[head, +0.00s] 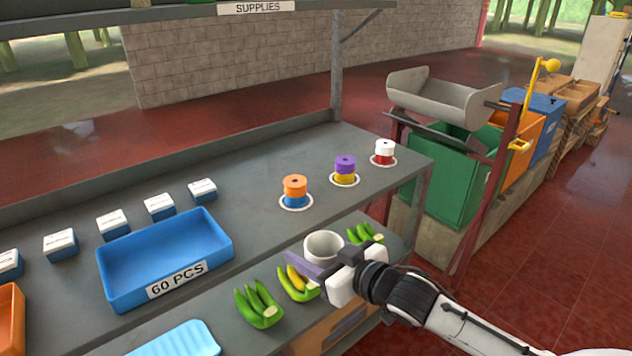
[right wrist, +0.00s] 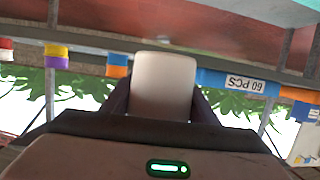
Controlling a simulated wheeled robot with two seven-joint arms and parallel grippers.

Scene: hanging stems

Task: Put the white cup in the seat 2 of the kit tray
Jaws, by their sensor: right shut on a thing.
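The white cup (head: 323,245) is in my right gripper (head: 325,262), held upright in front of the shelf in the head view. In the right wrist view the cup (right wrist: 163,85) stands between the two dark fingers, which are shut on it. A light-blue tray (head: 182,341) shows only in part at the bottom edge of the head view; I cannot tell whether it is the kit tray. No numbered seat is visible. My left gripper is not in view.
A blue bin (head: 190,283) marked 60 PCS stands on the grey shelf (head: 240,170). Stacked coloured spools (head: 295,187) sit at its right. A green bin (head: 452,175) stands beyond the shelf's end.

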